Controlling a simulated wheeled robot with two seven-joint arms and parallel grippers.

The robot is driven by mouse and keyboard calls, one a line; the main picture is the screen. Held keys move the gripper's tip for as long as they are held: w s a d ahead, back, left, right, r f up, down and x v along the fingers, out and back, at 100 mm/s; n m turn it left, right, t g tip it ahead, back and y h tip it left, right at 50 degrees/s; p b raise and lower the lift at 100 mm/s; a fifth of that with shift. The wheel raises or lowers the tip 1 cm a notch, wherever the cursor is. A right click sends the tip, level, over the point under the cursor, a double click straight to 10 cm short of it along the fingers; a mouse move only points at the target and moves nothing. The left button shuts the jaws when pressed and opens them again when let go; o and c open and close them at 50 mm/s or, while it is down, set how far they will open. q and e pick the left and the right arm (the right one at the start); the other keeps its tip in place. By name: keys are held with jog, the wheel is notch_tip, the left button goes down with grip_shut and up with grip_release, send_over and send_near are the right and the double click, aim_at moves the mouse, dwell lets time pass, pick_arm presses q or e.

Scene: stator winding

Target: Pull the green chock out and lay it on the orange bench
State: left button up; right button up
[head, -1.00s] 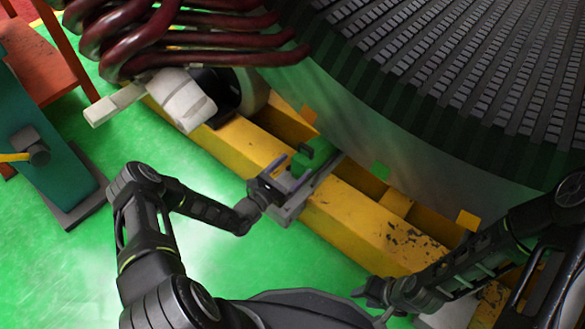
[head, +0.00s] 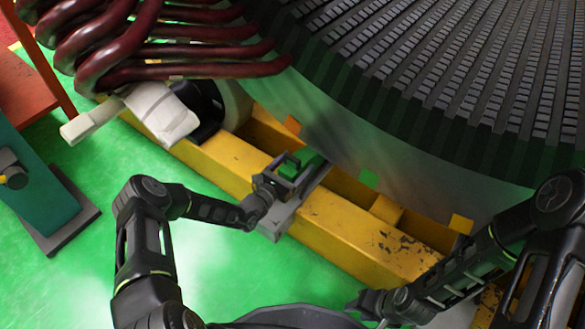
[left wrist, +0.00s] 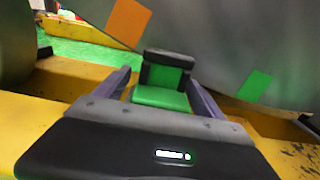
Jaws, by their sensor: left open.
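In the left wrist view the chock (left wrist: 160,98) has a green base and an upright block with dark parts. My left gripper (head: 287,160) is open, its fingers on either side of the chock's near part. I cannot tell whether they touch it. My right gripper (head: 360,304) is low at the right, away from the chock; its jaw gap is unclear. The orange bench (head: 27,92) is at the far left edge, partly cut off.
The yellow beam (head: 330,233) runs below the big stator (head: 345,120). Dark red coil tubes (head: 190,70) and a white block (head: 160,115) lie at the upper left. A teal post (head: 35,190) stands left. Green floor (head: 90,165) is open between.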

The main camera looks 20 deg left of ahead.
pick_arm(q)
grip_shut()
dwell(0.8)
